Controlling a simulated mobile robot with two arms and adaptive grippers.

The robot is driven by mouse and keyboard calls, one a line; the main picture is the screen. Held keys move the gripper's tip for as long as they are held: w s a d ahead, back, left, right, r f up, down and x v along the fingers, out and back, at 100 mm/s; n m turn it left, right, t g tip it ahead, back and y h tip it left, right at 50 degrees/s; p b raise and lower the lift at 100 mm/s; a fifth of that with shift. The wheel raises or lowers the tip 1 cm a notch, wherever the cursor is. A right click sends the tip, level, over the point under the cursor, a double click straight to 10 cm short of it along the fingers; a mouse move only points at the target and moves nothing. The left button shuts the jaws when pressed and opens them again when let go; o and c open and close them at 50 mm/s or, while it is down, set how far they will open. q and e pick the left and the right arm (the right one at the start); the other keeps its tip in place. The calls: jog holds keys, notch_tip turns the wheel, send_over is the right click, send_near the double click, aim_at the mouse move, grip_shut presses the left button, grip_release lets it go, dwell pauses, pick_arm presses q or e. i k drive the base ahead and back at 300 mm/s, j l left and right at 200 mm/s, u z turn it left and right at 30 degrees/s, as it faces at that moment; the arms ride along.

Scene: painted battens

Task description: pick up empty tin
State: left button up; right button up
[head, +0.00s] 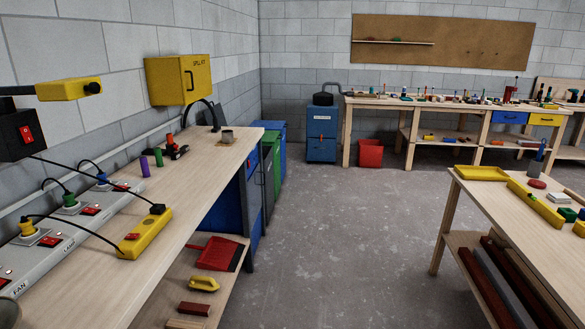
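A small grey, round, open-topped container (227,136) stands upright near the far end of the left workbench (190,205). It looks like a tin, but it is too small for me to see whether it is empty. Part of a dark rounded thing (8,312) shows at the bottom left corner, cut off by the frame. Neither of my grippers is in view.
On the left bench are a power strip with plugs, a yellow socket block (146,234), purple and green cylinders and a red-black tool (176,148). Bins stand beyond its end. A cluttered table (465,192) is at the right. The grey floor (340,235) between is clear.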

aim_at(228, 134)
jog(key=i, duration=2.65)
